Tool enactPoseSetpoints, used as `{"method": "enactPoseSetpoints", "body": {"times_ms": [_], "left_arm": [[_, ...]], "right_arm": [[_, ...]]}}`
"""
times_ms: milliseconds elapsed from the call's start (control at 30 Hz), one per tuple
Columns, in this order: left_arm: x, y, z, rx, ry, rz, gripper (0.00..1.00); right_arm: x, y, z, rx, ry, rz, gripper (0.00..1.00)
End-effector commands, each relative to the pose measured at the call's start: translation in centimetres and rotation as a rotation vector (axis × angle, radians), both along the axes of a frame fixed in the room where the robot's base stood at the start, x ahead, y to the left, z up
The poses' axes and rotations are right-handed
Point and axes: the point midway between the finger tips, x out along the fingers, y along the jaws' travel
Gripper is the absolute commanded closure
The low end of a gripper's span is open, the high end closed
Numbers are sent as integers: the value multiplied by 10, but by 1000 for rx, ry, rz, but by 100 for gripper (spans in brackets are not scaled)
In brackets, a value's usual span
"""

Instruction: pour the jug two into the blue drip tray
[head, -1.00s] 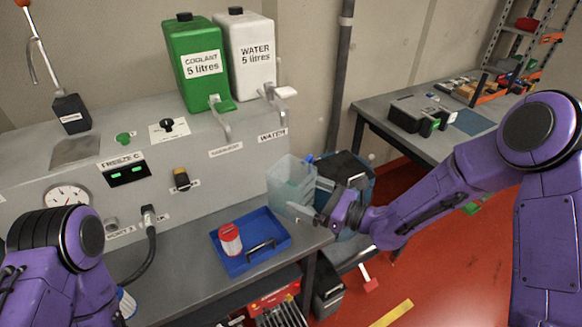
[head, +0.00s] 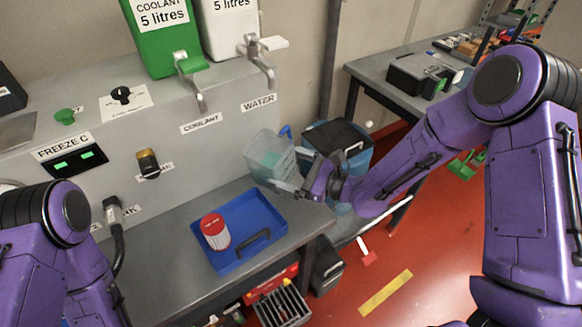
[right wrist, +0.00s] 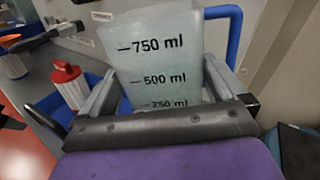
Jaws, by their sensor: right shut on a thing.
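A translucent jug (head: 268,158) with a blue handle is held above the right end of the grey bench. My right gripper (head: 298,188) is shut on it. In the right wrist view the jug (right wrist: 160,62) sits between the fingers, with 750, 500 and 250 ml marks facing the camera. I cannot tell its contents or see a number two on it. The blue drip tray (head: 262,212) lies on the bench to the left of the jug. A red-lidded container (head: 215,232) stands in the tray. My left arm is at the lower left; its gripper is not visible.
A green coolant tank (head: 160,40) and a white water tank (head: 228,35) with taps stand above the bench panel. A blue bin with black contents (head: 338,138) is behind my right gripper. A black hose (head: 118,240) hangs left of the tray.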

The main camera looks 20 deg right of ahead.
Motion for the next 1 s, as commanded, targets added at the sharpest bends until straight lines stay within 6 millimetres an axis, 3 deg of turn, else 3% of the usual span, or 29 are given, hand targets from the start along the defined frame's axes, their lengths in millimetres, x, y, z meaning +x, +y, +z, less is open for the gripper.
{"method": "enactPoseSetpoints", "body": {"times_ms": [200,500,1000], "left_arm": [[0,0,-27,0,0,0,57],[0,0,-14,0,0,0,57],[0,0,-13,0,0,0,57]], "right_arm": [[-7,7,-13,-93,-87,0,50],[-8,5,-6,-158,-148,-11,50],[-9,4,-7,-187,-176,-15,50]]}}
